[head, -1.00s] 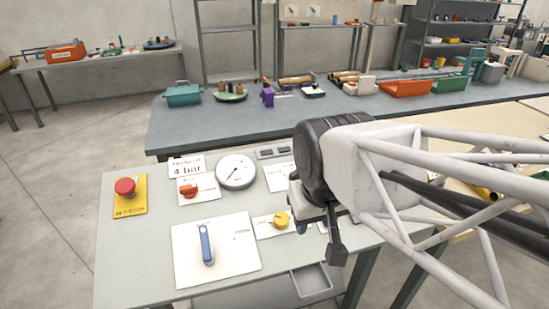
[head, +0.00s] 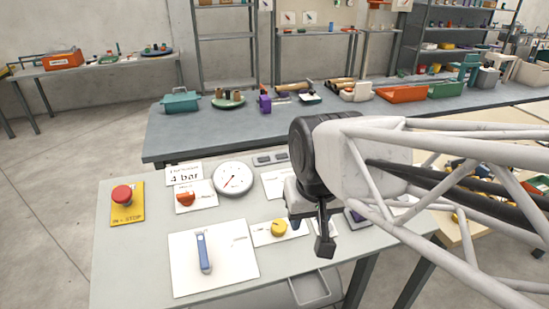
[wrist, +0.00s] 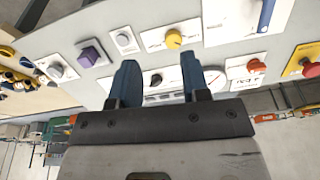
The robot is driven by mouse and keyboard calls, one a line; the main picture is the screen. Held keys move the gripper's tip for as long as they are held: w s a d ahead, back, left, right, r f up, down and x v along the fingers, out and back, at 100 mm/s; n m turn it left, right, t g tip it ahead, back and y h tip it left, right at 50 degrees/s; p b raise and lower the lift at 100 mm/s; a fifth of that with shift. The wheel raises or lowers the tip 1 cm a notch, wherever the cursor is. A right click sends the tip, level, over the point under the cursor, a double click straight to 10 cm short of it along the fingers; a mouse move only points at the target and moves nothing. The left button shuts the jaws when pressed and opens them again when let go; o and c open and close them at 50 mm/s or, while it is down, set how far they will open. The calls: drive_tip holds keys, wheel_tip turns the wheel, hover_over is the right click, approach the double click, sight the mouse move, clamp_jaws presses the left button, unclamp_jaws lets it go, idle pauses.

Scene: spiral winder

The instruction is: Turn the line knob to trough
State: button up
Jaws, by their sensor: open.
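A bench panel carries several controls on white plates, and their small labels are too blurred for me to tell which is the line knob. A yellow round knob (head: 278,227) sits mid-panel and shows in the wrist view (wrist: 173,40). A red knob (head: 186,198) is left of the gauge and also shows in the wrist view (wrist: 255,66). A purple square knob (wrist: 88,55) and a grey knob (wrist: 57,70) show in the wrist view. My gripper (head: 310,232) is open and empty, above the panel just right of the yellow knob; its blue fingers (wrist: 158,72) touch nothing visible.
A blue lever (head: 204,252) stands on a large white plate at the front. A red stop button (head: 122,194) is at the left, and a round gauge (head: 233,179) at the back. A blue-grey table (head: 222,127) with trays lies behind.

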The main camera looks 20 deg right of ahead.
drive_tip(key=w+d+f+m, duration=0.1)
drive_tip(key=w+d+m, duration=0.2)
drive_tip(key=w, duration=0.5)
drive_tip(key=w+d+f+m+y, duration=0.1)
drive_tip(key=w+d+m, duration=0.3)
drive_tip(key=w, duration=0.5)
drive_tip(key=w+d+f+m, duration=0.3)
drive_tip(key=w+d, duration=0.1)
drive_tip(key=w, duration=0.4)
drive_tip(key=shift+w+f+m+y, duration=0.2)
drive_tip(key=shift+w+m+y, duration=0.1)
drive_tip(key=shift+w+m, duration=0.1)
drive_tip(key=shift+f, duration=0.15)
drive_tip(key=shift+x, duration=3.75)
drive_tip(key=shift+a, duration=0.1)
drive_tip(key=shift+c, duration=0.3)
clamp_jaws()
